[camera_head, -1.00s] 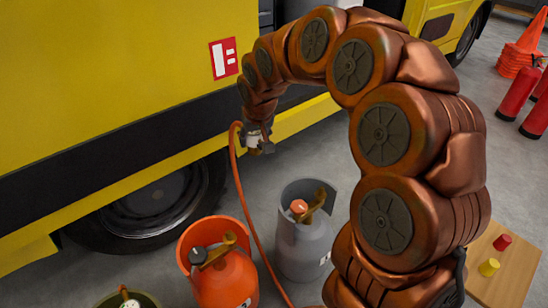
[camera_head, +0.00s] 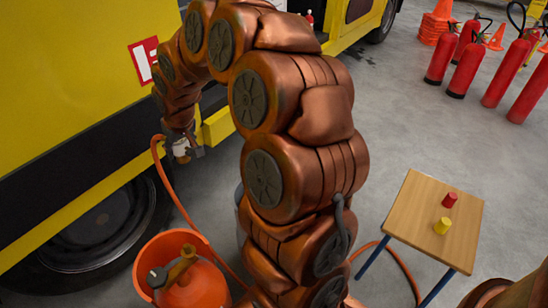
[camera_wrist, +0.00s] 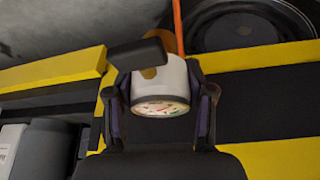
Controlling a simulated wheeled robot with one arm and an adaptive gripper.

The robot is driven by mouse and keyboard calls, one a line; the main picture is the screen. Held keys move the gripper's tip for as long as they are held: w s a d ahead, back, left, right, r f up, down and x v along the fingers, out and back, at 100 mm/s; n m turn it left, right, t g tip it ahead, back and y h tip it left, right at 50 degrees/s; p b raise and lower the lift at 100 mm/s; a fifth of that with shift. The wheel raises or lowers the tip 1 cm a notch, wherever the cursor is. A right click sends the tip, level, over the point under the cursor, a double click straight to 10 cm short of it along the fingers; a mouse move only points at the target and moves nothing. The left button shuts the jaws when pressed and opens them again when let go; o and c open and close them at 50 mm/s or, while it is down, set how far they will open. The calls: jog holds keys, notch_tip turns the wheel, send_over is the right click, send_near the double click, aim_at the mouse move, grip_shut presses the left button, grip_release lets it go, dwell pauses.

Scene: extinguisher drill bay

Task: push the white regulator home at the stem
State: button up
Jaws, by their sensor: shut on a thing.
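The white regulator (camera_head: 180,147) hangs in my gripper (camera_head: 185,152), high beside the yellow truck. In the wrist view the regulator (camera_wrist: 165,82) shows a round gauge face, a dark lever and a brassy part behind it. The fingers of my gripper (camera_wrist: 160,95) are shut on its sides. An orange hose (camera_head: 170,185) runs down from it. A grey cylinder (camera_head: 239,198) is almost wholly hidden behind my arm. I cannot tell which stem is meant.
The yellow truck (camera_head: 60,80) with its dark wheel (camera_head: 85,235) borders the left. A small wooden table (camera_head: 415,215) bears a red cap (camera_head: 450,199) and a yellow cap (camera_head: 442,226). Red extinguishers (camera_head: 467,70) and orange cones (camera_head: 436,22) stand far right.

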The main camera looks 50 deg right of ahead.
jog(key=shift+s+d+f+m+h+b, duration=0.25)
jog(key=shift+s+d+f+m+b, duration=0.3)
jog(key=shift+s+d+f, duration=1.95)
jog(key=shift+s+d+f+m+h+b, duration=0.35)
jog(key=shift+s+d+f, duration=1)
jog(key=shift+s+d, duration=2.25)
jog(key=shift+s+d+f+m+h+b, duration=0.1)
jog(key=shift+s+d+f+m+b, duration=0.55)
jog(key=shift+s+d+f, duration=2.3)
jog(key=shift+w+d+f+b, duration=0.25)
jog(key=shift+d+f, duration=0.15)
jog(key=shift+f, duration=0.2)
jog(key=shift+w+d+f+b, duration=0.2)
jog(key=shift+d+f, duration=0.15)
jog(key=shift+f, duration=0.25)
jog(key=o, duration=1.3)
jog(key=shift+r, duration=0.15)
